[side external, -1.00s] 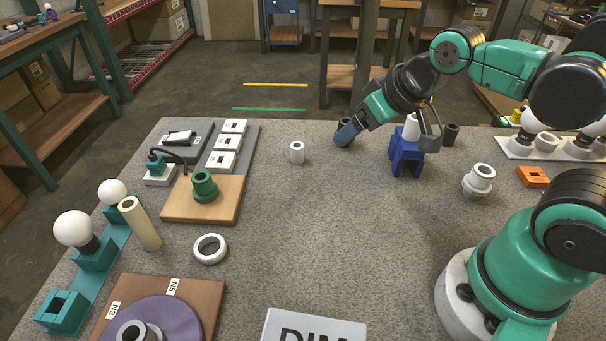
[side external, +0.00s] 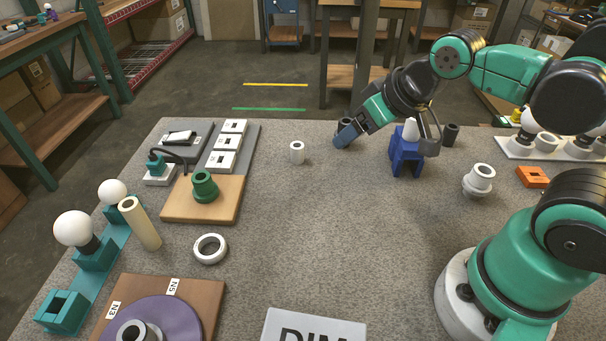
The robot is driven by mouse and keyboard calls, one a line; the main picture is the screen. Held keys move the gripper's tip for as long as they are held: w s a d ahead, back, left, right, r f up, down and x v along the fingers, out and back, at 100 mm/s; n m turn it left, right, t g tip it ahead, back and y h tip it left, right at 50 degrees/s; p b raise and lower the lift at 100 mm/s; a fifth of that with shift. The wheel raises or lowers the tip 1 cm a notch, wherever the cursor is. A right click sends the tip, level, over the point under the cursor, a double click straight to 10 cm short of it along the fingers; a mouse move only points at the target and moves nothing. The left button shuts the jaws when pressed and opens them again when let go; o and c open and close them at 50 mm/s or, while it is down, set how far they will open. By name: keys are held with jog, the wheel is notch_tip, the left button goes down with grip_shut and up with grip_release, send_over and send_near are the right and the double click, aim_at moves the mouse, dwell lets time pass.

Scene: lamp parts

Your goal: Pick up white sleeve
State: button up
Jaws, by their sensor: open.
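A small white sleeve (side external: 297,153), a short upright open-topped tube, stands on the grey table near the far edge, left of my gripper. My gripper (side external: 388,140) is open, over the far part of the table. Its blue-grey finger is on the left, apart from the sleeve, and a grey metal part is on the right by a blue stand (side external: 406,160). Nothing shows held in it. The exact gap between the fingertips is hard to tell from this side.
The blue stand holds a white piece (side external: 410,130). Dark cylinders (side external: 451,134) stand near the far edge. A wooden board with a green socket (side external: 205,187) lies left of the sleeve, and a white ring (side external: 210,249) lies nearer. A white stepped part (side external: 479,180) stands right. The table's middle is clear.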

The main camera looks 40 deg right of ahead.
jog(key=shift+w, duration=0.1)
jog(key=n+g+h, duration=0.2)
jog(key=n+h, duration=0.7)
jog(key=n, duration=1)
send_over(295, 149)
jog(key=s+a, duration=0.2)
notch_tip(295, 149, down, 7)
jog(key=shift+a+r, duration=0.1)
jog(key=f+n+h, duration=0.1)
jog(key=n, duration=0.1)
jog(key=a+f+n+t+h, duration=0.1)
jog(key=f, duration=0.1)
jog(key=shift+w+a+f+n, duration=0.1)
jog(key=shift+w+a+n, duration=0.1)
jog(key=shift+n, duration=0.2)
jog(key=shift+s+a+f+n+h, duration=0.1)
jog(key=shift+s+f+n+h, duration=0.1)
jog(key=shift+n+h, duration=0.15)
jog(key=shift+w+f, duration=0.1)
jog(key=shift+f, duration=0.1)
jog(key=shift+x, duration=2.75)
jog(key=shift+r, duration=0.1)
